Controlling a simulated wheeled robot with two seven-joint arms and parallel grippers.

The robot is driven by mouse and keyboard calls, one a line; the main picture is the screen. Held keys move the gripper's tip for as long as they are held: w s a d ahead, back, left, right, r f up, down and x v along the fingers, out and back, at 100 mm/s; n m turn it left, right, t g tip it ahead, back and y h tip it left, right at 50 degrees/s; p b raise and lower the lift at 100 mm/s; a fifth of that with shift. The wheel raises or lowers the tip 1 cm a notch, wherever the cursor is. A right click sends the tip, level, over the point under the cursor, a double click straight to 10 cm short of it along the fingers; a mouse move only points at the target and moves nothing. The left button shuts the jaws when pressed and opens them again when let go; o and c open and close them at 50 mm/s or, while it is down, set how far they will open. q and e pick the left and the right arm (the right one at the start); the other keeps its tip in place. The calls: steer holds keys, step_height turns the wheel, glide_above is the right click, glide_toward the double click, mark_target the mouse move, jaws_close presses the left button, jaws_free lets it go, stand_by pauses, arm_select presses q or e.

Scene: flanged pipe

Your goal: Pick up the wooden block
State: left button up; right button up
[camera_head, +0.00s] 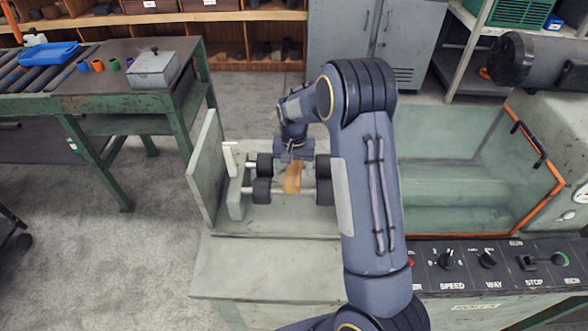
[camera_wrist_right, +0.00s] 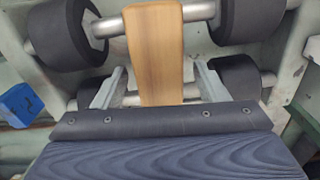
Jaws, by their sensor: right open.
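The wooden block (camera_head: 293,178) is a tan, elongated piece lying across two metal shafts between black rollers in the head view. It also shows large in the right wrist view (camera_wrist_right: 155,55), its near end between the fingers. My right gripper (camera_head: 293,158) is right above the block's far part, pointing down. In the right wrist view its two grey fingers (camera_wrist_right: 158,82) are open, one on each side of the block, with a gap visible at each side. My left gripper is not in view.
Black rollers (camera_head: 263,190) on shafts flank the block closely on both sides. A grey upright plate (camera_head: 207,170) stands to the left. A control panel (camera_head: 490,265) and an orange-edged enclosure (camera_head: 520,222) are at right. A workbench (camera_head: 120,90) stands far left.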

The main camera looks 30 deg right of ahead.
steer(key=shift+f, duration=0.1)
steer(key=shift+c, duration=0.3)
steer(key=c, duration=0.9)
steer(key=shift+c, duration=0.9)
